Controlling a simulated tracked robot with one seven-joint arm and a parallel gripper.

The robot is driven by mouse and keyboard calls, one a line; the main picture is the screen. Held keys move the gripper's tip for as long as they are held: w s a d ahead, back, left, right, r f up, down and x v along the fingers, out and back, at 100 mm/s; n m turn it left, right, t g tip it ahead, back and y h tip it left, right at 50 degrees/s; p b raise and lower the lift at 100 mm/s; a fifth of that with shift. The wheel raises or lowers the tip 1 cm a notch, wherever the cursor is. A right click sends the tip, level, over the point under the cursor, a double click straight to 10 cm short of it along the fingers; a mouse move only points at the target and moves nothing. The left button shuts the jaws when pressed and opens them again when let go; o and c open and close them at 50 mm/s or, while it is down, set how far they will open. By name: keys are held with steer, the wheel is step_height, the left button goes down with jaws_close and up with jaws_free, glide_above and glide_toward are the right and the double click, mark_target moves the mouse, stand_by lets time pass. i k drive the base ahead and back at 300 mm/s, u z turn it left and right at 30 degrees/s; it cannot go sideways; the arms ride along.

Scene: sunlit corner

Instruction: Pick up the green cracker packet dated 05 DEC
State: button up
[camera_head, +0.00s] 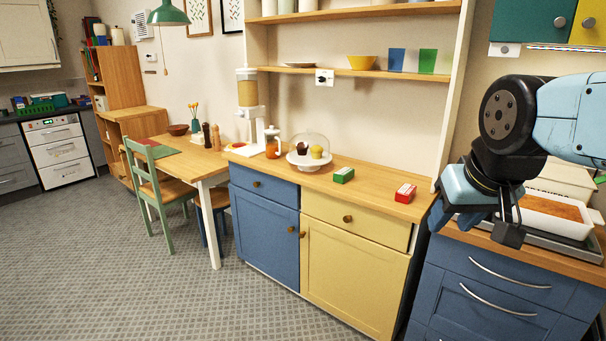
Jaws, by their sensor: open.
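A small green packet (343,175) lies on the wooden top of the blue and yellow cabinet, right of a glass-domed cake stand. A similar red packet (405,193) lies further right on the same top. Any dates on the packets are too small to read. My gripper (483,228) is at the right, over the blue drawer unit, pointing down and apart from both packets. It is open, and I see nothing held in it.
The cake stand (308,158) and an orange jar (272,146) stand left of the green packet. A shelf (350,72) hangs above the cabinet top (375,186). A tray with food (560,215) lies by my arm. The floor (150,275) in front is clear.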

mark_target(343, 175)
steer(key=u, duration=0.35)
steer(key=i, duration=1.5)
steer(key=z, duration=0.4)
